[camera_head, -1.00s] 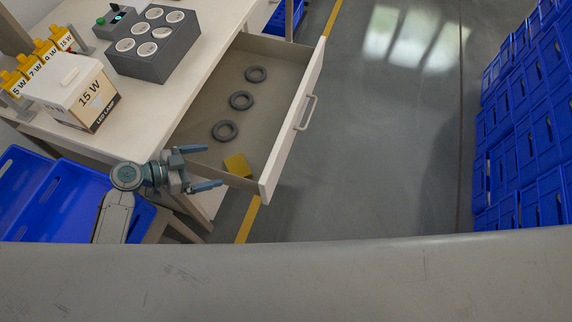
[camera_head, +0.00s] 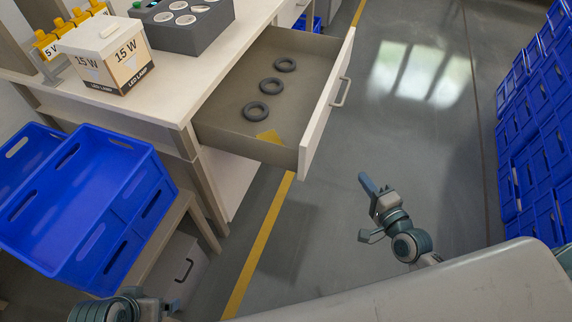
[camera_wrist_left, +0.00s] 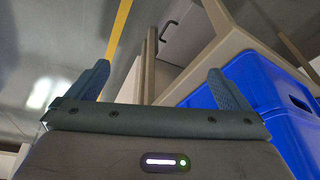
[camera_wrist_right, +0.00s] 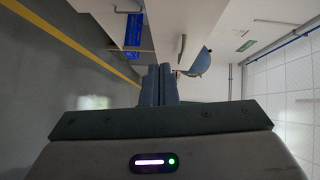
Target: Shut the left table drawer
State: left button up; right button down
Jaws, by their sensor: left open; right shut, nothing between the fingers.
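The table drawer (camera_head: 318,115) is pulled far out of the white table, its pale front facing right with a bar handle (camera_head: 341,92). Several dark rings, one of them a near ring (camera_head: 255,112), and a yellow piece (camera_head: 268,136) lie inside; the near side wall partly hides the yellow piece. My right gripper (camera_head: 367,184) is shut and empty, in front of and below the drawer front, apart from it. Its fingers are together in the right wrist view (camera_wrist_right: 158,84). My left gripper (camera_head: 172,305) is low at the bottom left, away from the drawer, open and empty in its wrist view (camera_wrist_left: 158,82).
A blue crate (camera_head: 85,205) sits on a low stand left of the drawer. A 15 W lamp box (camera_head: 108,55) and a grey bulb holder (camera_head: 205,35) stand on the tabletop. Blue crates (camera_head: 540,120) are stacked at right. The floor (camera_head: 420,130) before the drawer is clear.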

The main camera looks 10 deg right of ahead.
notch_tip(320, 180, up, 4)
jog(key=a+y, duration=0.1)
jog(key=a, duration=0.2)
jog(key=b, duration=0.1)
send_near(317, 134)
jog(key=w+d+f, duration=0.1)
jog(key=w+d, duration=0.1)
jog(key=w, duration=0.2)
pick_arm(q)
jog(key=shift+s+a+f+n+t+y+b, duration=0.3)
jog(key=shift+s+a+f+n+t, duration=0.2)
jog(key=shift+s+a+f+n, duration=0.15)
pick_arm(e)
jog(key=shift+w+a+m+t, duration=0.2)
jog(key=shift+w+a, duration=0.25)
jog(key=shift+a, duration=0.3)
jog(key=shift+w+a+m+t, duration=0.2)
jog(key=shift+w+a, duration=0.3)
jog(key=shift+a, duration=0.3)
jog(key=shift+w, duration=0.1)
